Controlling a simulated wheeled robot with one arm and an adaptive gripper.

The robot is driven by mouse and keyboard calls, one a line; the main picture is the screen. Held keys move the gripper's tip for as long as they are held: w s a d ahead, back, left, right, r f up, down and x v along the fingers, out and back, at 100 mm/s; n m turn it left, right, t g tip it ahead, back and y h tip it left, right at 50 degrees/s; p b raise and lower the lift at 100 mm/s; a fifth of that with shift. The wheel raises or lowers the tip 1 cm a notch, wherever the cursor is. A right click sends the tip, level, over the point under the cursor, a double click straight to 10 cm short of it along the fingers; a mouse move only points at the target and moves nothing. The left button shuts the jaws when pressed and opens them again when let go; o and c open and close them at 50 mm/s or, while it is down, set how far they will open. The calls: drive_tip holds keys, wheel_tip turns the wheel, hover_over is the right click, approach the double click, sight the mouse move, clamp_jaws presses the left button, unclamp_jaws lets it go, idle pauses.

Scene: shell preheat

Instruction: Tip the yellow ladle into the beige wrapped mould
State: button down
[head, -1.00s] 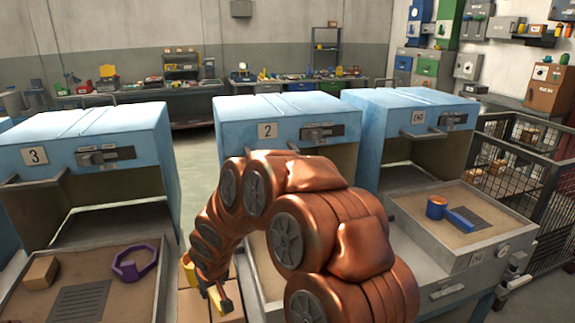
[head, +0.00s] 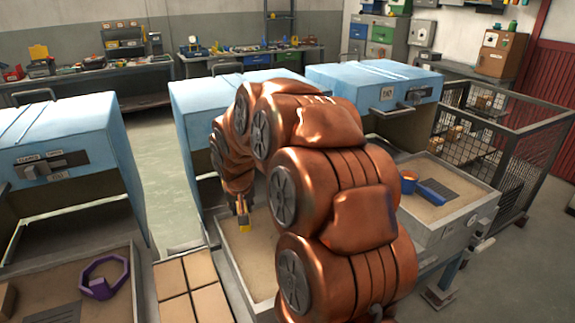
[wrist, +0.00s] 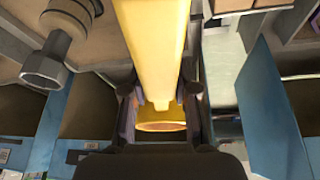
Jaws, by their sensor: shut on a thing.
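My gripper (wrist: 160,98) is shut on the yellow ladle (wrist: 157,45), whose long yellow body runs up between the fingers in the wrist view. A round yellow rim shows below, close to the fingers. In the head view a small part of the yellow ladle (head: 244,227) shows below my gripper, over the middle sandy tray (head: 238,262). In the wrist view a grey round-mouthed piece with a beige part (wrist: 65,38) lies at the upper left, apart from the ladle. It may be the beige wrapped mould; I cannot tell. My arm hides much of the middle tray in the head view.
Several beige blocks (head: 193,290) stand left of the middle tray. The left tray holds a purple ring-shaped piece (head: 103,277). Blue ovens (head: 60,130) stand behind, a wire cage (head: 500,150) at right.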

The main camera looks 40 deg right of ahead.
drive_tip(key=s+d+r+m+p, duration=0.2)
drive_tip(key=s+d+r+m, duration=0.2)
drive_tip(key=s+d+r, duration=0.45)
drive_tip(key=f, duration=0.1)
drive_tip(key=w+d+f, duration=0.1)
drive_tip(key=f+p, duration=0.1)
drive_tip(key=shift+w+d+t, duration=0.15)
drive_tip(key=shift+d+t, duration=0.1)
drive_tip(key=shift+t, duration=0.15)
idle(0.8)
drive_tip(key=shift+a+t+y+b, duration=0.15)
drive_tip(key=shift+t+y+b, duration=0.2)
drive_tip(key=shift+b, duration=0.2)
drive_tip(key=shift+m+t+y+b, duration=0.25)
drive_tip(key=shift+m+y+b, duration=0.1)
drive_tip(key=shift+b, duration=0.25)
drive_tip(key=shift+t+y+b, duration=0.4)
drive_tip(key=shift+b, duration=0.2)
drive_tip(key=shift+m+t+y+b, duration=0.45)
drive_tip(key=shift+t+y+b, duration=0.7)
drive_tip(key=shift+b, duration=1.45)
drive_tip(key=shift+f+t+b, duration=0.1)
drive_tip(key=shift+t+b, duration=0.25)
drive_tip(key=shift+b, duration=0.2)
